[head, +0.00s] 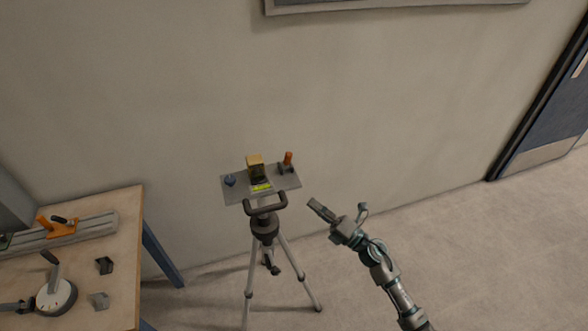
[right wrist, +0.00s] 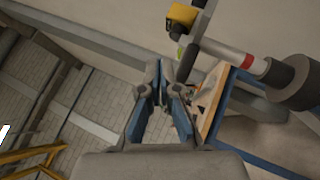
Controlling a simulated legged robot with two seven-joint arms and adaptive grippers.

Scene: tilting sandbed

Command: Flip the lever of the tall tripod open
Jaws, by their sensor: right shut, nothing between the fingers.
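The tall tripod (head: 263,228) stands in the middle of the head view, with a grey plate (head: 236,193) on top. A lever with an orange handle (head: 288,158) stands upright on a dark base at the plate's right end. A yellow-tan block (head: 255,160) sits mid-plate, and a blue knob (head: 230,180) is at the left end. My right gripper (head: 316,206) is shut and empty, right of and nearer than the plate, apart from the lever. It also shows in the right wrist view (right wrist: 165,90). My left gripper is not in view.
A wooden table (head: 125,215) at the left bears an orange-handled tool (head: 62,226), a white disc device (head: 56,298) and small dark blocks. The wall is behind the tripod, and a blue door (head: 552,115) is at the right.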

